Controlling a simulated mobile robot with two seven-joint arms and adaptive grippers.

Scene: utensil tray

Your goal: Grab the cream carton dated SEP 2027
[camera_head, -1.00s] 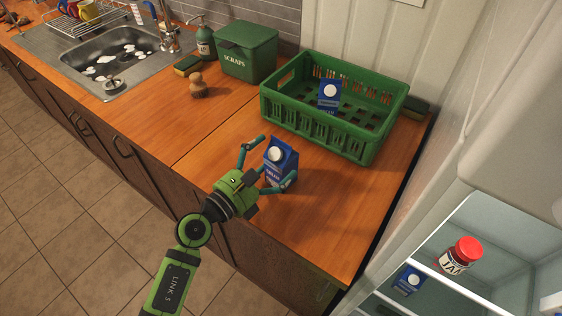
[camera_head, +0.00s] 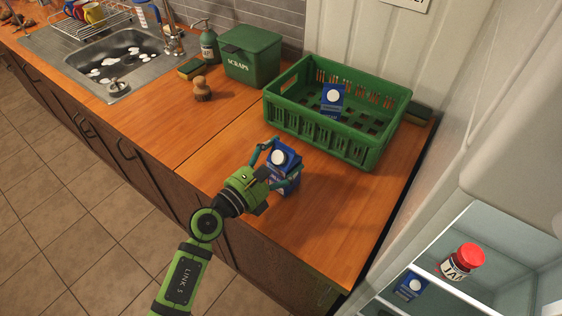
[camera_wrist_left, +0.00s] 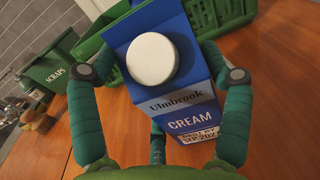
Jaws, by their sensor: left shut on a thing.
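A blue cream carton (camera_head: 285,163) with a white cap stands on the wooden counter in front of the green crate. My left gripper (camera_head: 278,166) is shut on it, with fingers on both sides. In the left wrist view the carton (camera_wrist_left: 178,75) fills the middle between my fingers (camera_wrist_left: 165,80). Its label reads "Ulmbrook CREAM", and the date below reads "SEP 202", with the last digit cut off or unclear. Another blue carton (camera_head: 332,97) is in the green crate (camera_head: 318,130). A further blue carton (camera_head: 410,285) is in the open fridge. Their dates are too small to read.
A jar with a red lid (camera_head: 463,261) stands on the fridge shelf (camera_head: 490,240). The counter (camera_head: 330,220) right of the held carton is clear.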

